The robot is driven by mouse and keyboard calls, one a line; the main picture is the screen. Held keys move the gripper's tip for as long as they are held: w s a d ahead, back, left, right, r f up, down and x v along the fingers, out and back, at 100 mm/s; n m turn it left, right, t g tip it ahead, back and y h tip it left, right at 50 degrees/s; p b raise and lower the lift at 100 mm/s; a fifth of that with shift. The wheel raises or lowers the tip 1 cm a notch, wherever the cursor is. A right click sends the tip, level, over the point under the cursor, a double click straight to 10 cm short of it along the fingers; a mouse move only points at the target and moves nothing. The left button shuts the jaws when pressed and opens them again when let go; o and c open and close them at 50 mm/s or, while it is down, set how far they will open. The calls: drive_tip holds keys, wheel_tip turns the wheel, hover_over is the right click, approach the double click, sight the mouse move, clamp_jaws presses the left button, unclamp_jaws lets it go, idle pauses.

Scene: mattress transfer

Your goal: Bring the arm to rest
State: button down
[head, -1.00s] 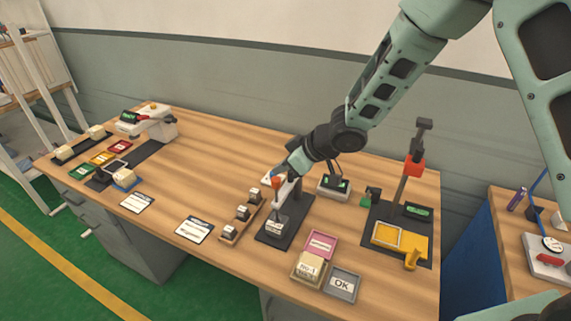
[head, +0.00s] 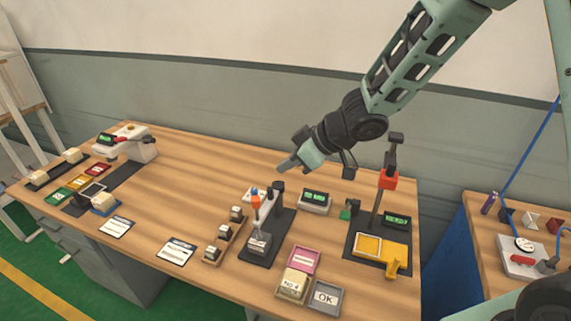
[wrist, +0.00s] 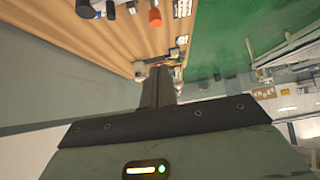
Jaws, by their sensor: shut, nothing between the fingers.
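My gripper (head: 287,166) is up in the air above the back half of the wooden workbench (head: 190,195), behind and above the black press-like stand (head: 284,222). Its fingers are together and hold nothing. In the wrist view my gripper (wrist: 160,75) shows as one dark closed pair of fingers, with the bench surface on the left and the green floor beyond. My arm reaches in from the upper right and is clear of the bench.
The stand with an orange-tipped lever (head: 256,202) is below my gripper. A red-headed column fixture (head: 388,180) stands to the right. Pink (head: 304,261) and grey (head: 325,298) trays lie at the front. A white machine (head: 130,145) is at the left. The middle of the bench is clear.

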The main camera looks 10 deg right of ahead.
drive_tip(key=s+f+m+g+h+b, duration=0.1)
drive_tip(key=s+g+h+b, duration=0.1)
drive_tip(key=s, duration=1.3)
drive_tip(key=s+f+m+g+h+b, duration=0.1)
drive_tip(key=s+b, duration=0.5)
drive_tip(key=s, duration=0.8)
drive_tip(key=m+g+h, duration=0.1)
drive_tip(key=g+h, duration=0.1)
drive_tip(key=h, duration=0.1)
drive_tip(key=shift+s+d+f+h, duration=0.35)
drive_tip(key=shift+f+h, duration=0.05)
